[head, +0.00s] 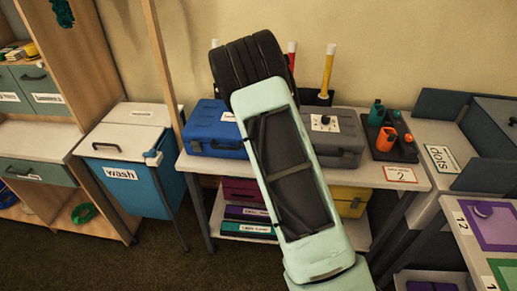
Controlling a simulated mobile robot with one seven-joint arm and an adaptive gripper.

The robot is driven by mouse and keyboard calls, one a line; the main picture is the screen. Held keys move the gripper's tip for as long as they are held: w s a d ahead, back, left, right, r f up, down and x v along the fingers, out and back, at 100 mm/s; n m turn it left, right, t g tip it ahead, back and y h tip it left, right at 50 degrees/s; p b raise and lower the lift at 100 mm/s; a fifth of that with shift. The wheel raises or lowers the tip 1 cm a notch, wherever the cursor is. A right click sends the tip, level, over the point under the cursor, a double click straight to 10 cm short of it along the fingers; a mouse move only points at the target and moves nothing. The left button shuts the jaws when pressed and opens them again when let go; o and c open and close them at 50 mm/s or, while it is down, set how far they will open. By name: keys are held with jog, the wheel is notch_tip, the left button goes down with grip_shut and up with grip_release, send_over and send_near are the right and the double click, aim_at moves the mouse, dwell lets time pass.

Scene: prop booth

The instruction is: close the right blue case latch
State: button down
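A blue case (212,124) with its lid down lies on the left part of the white table. A small latch (196,146) shows at the left of its front, and a dark handle lies along the middle of the front. The right end of the case, where the right latch would be, is at the edge of my arm; I cannot make out that latch or its state. My pale green arm link and its dark joint cover the middle of the view. My gripper is not visible.
A grey case (338,145) stands right of my arm. Farther right is a dark tray (392,151) with orange and green items. Upright rods stand behind the cases. A wash bin (128,170) and a wooden post (163,60) are left of the table (372,176).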

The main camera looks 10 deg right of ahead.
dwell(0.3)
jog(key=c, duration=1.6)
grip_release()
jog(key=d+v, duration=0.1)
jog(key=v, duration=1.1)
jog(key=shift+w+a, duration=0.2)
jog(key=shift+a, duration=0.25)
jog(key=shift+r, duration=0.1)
